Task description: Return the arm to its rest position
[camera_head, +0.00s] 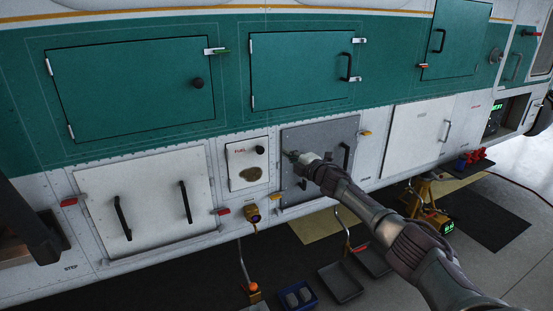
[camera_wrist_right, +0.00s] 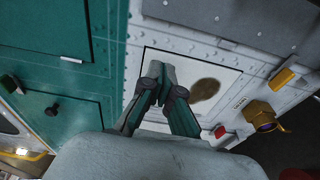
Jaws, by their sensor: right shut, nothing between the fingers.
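My right arm (camera_head: 383,226) comes in from the lower right and reaches toward the helicopter's side. Its gripper (camera_head: 293,156) is in front of the grey hatch (camera_head: 325,137), near its left edge. In the right wrist view the gripper (camera_wrist_right: 157,70) is shut and empty, its fingertips together. Behind it lies the white fuel panel (camera_wrist_right: 222,76) with a brown stain; this panel (camera_head: 247,162) is left of the gripper in the head view. I cannot tell whether the fingertips touch the hull. My left gripper is not in view.
Green doors (camera_head: 130,85) line the upper hull. White panels with handles (camera_head: 150,203) flank the grey hatch. Yellow and red latches stick out from the hull.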

